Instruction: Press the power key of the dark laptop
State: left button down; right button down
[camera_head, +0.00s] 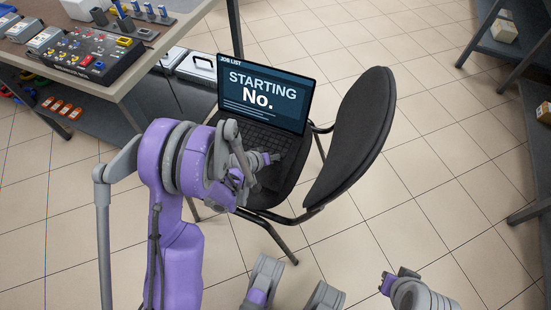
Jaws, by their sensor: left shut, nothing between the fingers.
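The dark laptop (262,84) stands open on the seat of a black chair. I cannot tell whether the tips touch a key. My left arm and gripper hide much of the laptop's lower half, and the power key cannot be made out.
The chair's backrest (352,136) rises close to the right of the laptop. A workbench (147,80) with a control box (87,59) stands at the upper left, with cases (196,67) beside it. Dark shelving (505,45) is at the right. Tiled floor is clear between.

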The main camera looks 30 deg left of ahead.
pick_arm(q)
jog(key=shift+r+p, duration=0.5)
jog(key=shift+r, duration=0.25)
jog(key=shift+r+p, duration=1.65)
jog(key=shift+r, duration=0.9)
